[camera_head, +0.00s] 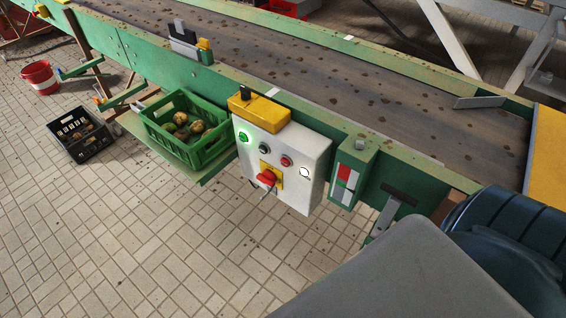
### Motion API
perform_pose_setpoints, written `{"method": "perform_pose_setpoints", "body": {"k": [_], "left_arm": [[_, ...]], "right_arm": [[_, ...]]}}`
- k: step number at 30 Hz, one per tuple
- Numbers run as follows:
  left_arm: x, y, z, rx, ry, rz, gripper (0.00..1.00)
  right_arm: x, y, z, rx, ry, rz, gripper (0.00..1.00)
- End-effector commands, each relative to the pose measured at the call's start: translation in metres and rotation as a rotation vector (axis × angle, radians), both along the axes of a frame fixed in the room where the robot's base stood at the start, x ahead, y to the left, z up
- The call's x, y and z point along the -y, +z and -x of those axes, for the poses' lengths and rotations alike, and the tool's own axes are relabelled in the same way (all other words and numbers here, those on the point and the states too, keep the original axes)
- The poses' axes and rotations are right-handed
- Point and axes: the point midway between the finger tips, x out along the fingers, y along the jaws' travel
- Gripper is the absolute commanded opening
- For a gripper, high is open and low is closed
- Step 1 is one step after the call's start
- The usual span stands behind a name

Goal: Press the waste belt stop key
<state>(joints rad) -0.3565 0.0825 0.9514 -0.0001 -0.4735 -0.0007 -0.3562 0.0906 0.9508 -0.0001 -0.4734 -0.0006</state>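A white control box (313,150) hangs on the near side of the green conveyor frame. No label is readable, so I cannot tell which is the waste belt stop key. Neither of my grippers is in view, and nothing touches the box's face.
The brown belt (330,70) carries dark specks. A green crate (187,150) with potatoes stands left of the box. A black crate (72,148) and red bucket (40,82) stand on the tiled floor. A yellow case (270,115) tops the box. Dark blue rounded housing (500,240) fills the lower right.

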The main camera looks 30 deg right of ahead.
Motion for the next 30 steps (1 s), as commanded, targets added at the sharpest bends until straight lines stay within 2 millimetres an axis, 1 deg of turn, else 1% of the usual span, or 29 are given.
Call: {"method": "perform_pose_setpoints", "body": {"k": [7,11,17,30], "left_arm": [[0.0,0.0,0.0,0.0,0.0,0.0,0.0],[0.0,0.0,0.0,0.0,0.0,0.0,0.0],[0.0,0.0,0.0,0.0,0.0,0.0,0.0],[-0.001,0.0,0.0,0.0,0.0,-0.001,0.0]], "right_arm": [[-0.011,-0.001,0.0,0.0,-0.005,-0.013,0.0],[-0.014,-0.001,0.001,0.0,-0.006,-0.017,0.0],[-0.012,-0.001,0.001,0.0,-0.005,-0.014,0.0],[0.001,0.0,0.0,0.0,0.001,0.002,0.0]]}}
